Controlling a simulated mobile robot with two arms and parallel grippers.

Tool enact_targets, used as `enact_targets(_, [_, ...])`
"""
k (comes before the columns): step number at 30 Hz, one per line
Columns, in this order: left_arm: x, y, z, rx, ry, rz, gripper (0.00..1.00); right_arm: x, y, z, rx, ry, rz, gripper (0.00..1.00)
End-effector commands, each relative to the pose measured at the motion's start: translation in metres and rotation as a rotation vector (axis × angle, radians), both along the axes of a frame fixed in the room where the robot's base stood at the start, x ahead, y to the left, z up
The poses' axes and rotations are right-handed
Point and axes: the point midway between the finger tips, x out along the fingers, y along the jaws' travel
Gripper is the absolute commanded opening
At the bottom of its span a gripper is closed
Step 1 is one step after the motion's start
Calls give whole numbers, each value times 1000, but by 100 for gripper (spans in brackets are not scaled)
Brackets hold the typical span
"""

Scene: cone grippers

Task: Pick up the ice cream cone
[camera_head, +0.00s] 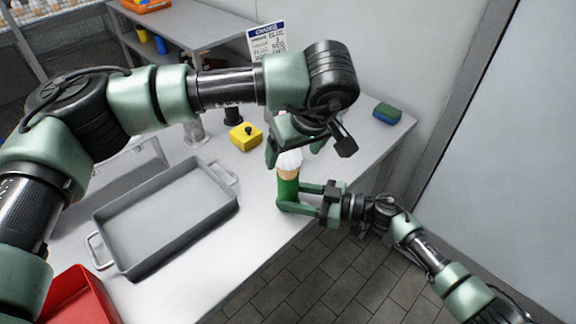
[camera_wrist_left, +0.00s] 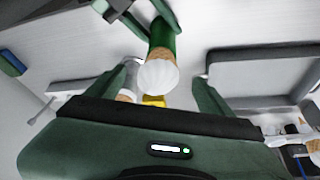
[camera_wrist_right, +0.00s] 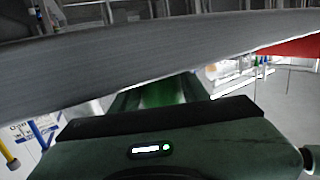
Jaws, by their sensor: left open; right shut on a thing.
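The ice cream cone (camera_head: 289,162) has a white top and a tan cone and stands upright in a green cylindrical holder (camera_head: 287,188). My right gripper (camera_head: 283,199) is shut on the green holder beside the table's front edge. My left gripper (camera_head: 302,135) is open just above the cone, pointing down, partly hidden by its own wrist. In the left wrist view the cone's white top (camera_wrist_left: 158,77) lies between the spread fingers, with the holder (camera_wrist_left: 162,40) behind it. In the right wrist view the holder (camera_wrist_right: 160,92) is blurred and mostly hidden.
A grey metal tray (camera_head: 100,215) lies on the table, left of the cone. A yellow block (camera_head: 245,137) with a black knob and a blue-green sponge (camera_head: 387,112) are farther back. A red bin (camera_head: 80,297) is at the lower left. A sign (camera_head: 267,43) stands at the back.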

Motion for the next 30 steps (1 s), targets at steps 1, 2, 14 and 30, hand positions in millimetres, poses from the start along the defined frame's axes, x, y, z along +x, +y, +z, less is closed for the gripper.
enact_targets(1, [3,2,-10,-2,4,2,81,0,0,-1,-1,0,1,23])
enact_targets(2, [5,3,-15,-2,4,3,81,0,0,-1,-1,0,1,23])
enact_targets(14, [18,9,-46,-6,5,4,81,0,0,-1,-1,0,1,23])
enact_targets(30, [36,17,-84,-6,1,2,76,0,0,-1,-1,0,1,23])
